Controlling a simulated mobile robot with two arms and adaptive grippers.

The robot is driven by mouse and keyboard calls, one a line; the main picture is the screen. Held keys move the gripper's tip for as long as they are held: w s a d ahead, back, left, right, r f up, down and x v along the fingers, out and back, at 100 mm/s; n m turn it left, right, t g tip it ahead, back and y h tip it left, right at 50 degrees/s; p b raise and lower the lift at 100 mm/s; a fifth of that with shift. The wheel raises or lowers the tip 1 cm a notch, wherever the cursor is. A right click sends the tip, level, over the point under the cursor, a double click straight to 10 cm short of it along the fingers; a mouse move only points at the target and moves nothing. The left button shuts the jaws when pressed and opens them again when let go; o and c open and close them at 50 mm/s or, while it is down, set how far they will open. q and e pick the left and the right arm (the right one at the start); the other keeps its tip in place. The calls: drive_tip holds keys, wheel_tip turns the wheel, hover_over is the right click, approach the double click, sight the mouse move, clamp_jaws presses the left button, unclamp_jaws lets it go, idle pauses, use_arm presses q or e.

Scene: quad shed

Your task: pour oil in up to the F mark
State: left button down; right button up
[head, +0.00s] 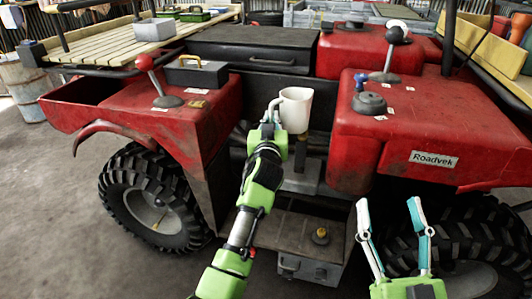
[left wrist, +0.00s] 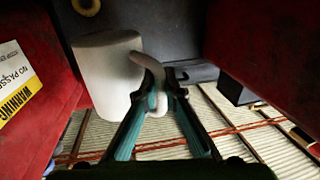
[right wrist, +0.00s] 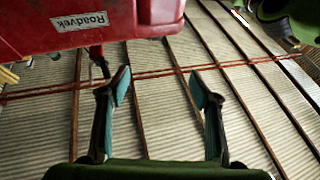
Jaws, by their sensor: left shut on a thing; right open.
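A white jug (head: 296,112) is held by its handle in my left gripper (head: 272,120). It looks roughly upright, in the gap between the two red body parts of the quad. In the left wrist view the jug (left wrist: 104,75) is to the left of the fingers, which are shut on its curved handle (left wrist: 152,82). A dark upright neck (head: 301,150) stands on a grey block below the jug; its top is partly hidden. I cannot see inside the jug, any oil or an F mark. My right gripper (head: 390,218) is open and empty, in front of the right fender.
A brownish-yellow cap (head: 321,236) sits on the low metal step box (head: 300,262).

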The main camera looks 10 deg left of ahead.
use_arm(q)
drive_tip(key=shift+w+d+b, duration=0.5)
drive_tip(key=shift+w+d, duration=0.05)
drive_tip(key=shift+w, duration=0.2)
use_arm(e)
drive_tip(key=r, duration=0.1)
drive_tip(key=s+r, duration=0.1)
drive_tip(key=s+r+t, duration=0.1)
drive_tip(key=shift+s+d+r, duration=0.1)
drive_tip(key=shift+d+r, duration=0.05)
drive_tip(key=shift+d, duration=0.1)
